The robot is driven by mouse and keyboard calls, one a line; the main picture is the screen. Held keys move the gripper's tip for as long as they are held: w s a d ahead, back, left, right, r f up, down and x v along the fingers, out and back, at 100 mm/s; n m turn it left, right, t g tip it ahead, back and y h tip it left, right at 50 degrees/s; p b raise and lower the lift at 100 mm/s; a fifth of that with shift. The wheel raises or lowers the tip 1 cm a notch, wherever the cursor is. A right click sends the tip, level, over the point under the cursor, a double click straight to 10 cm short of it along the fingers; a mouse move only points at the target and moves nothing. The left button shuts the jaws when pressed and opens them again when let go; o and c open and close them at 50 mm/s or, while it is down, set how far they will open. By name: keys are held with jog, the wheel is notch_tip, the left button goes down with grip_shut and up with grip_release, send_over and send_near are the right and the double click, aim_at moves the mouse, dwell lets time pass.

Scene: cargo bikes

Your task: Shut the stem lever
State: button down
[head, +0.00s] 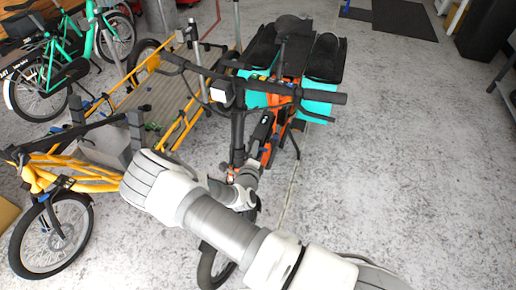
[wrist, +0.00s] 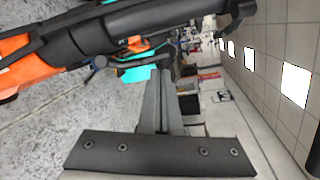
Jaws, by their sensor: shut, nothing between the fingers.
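The orange cargo bike (head: 268,140) stands in the middle of the head view, with its black stem (head: 238,132) rising to the handlebar (head: 320,97). In the wrist view, the black stem tube (wrist: 130,32) runs across the top, with the orange frame (wrist: 25,65) at left. My gripper (wrist: 162,78) is shut and empty, its fingers together just below the tube in that picture. I cannot tell whether they touch anything. I cannot pick out the stem lever for sure against the dark parts. In the head view my arm hides the gripper's fingers.
A yellow cargo bike (head: 75,172) with a wooden-floored bed (head: 150,98) stands close at left. Green bikes (head: 62,62) stand behind it. Teal panniers (head: 318,104) stick out on the orange bike's rear. The grey floor (head: 400,170) at right is clear.

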jog(key=shift+w+a+r, duration=0.35)
jog(key=shift+a, duration=0.05)
dwell(0.5)
jog(key=shift+s+p, duration=0.15)
jog(key=shift+p, duration=0.2)
